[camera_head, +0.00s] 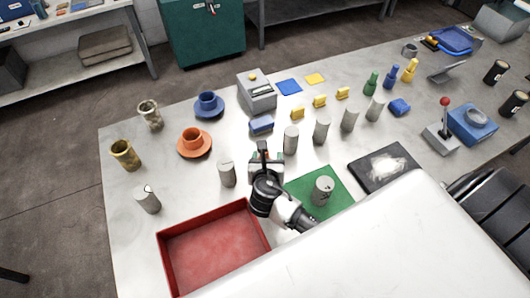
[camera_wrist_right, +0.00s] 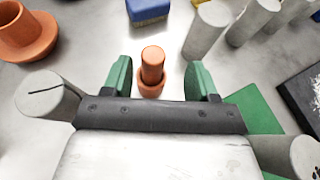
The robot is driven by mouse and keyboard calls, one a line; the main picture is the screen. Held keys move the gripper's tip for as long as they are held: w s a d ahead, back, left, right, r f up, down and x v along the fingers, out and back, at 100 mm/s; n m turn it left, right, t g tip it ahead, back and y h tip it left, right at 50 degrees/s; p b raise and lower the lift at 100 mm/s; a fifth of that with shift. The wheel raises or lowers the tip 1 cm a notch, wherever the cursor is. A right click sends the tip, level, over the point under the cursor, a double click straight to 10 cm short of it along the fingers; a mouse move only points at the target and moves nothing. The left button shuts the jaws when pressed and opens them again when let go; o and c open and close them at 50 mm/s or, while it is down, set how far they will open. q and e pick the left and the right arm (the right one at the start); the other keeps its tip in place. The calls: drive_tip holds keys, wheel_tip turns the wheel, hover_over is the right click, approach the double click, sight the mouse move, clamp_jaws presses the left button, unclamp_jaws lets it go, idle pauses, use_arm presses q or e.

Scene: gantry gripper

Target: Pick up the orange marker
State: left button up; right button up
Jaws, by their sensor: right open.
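The orange marker (camera_wrist_right: 152,64) is a short orange cylinder with a wider lower part, standing on the table in the right wrist view. My right gripper (camera_wrist_right: 157,76) is open, with its green fingers on either side of the marker and a gap to each. In the head view my right gripper (camera_head: 264,158) points away over the table, beyond the red tray and left of the green mat. There the marker is mostly or wholly hidden by the gripper. My left gripper is not in view.
Grey cylinders stand close by, one left of the gripper (camera_head: 227,173) and one on the green mat (camera_head: 300,184). A red tray (camera_head: 163,262) lies at the front. A blue block (camera_head: 261,124) sits behind. An orange cup (camera_head: 192,137) on a saucer stands to the left.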

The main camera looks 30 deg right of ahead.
drive_tip(key=shift+w+r+p, duration=0.15)
drive_tip(key=shift+w+p, duration=0.25)
drive_tip(key=shift+w, duration=0.15)
drive_tip(key=shift+p+x, duration=0.3)
drive_tip(key=shift+x, duration=0.5)
drive_tip(key=x, duration=0.2)
drive_tip(key=shift+w+f, duration=0.3)
drive_tip(key=shift+w+d+f, duration=0.1)
drive_tip(key=shift+w+d, duration=0.05)
drive_tip(key=c, duration=1)
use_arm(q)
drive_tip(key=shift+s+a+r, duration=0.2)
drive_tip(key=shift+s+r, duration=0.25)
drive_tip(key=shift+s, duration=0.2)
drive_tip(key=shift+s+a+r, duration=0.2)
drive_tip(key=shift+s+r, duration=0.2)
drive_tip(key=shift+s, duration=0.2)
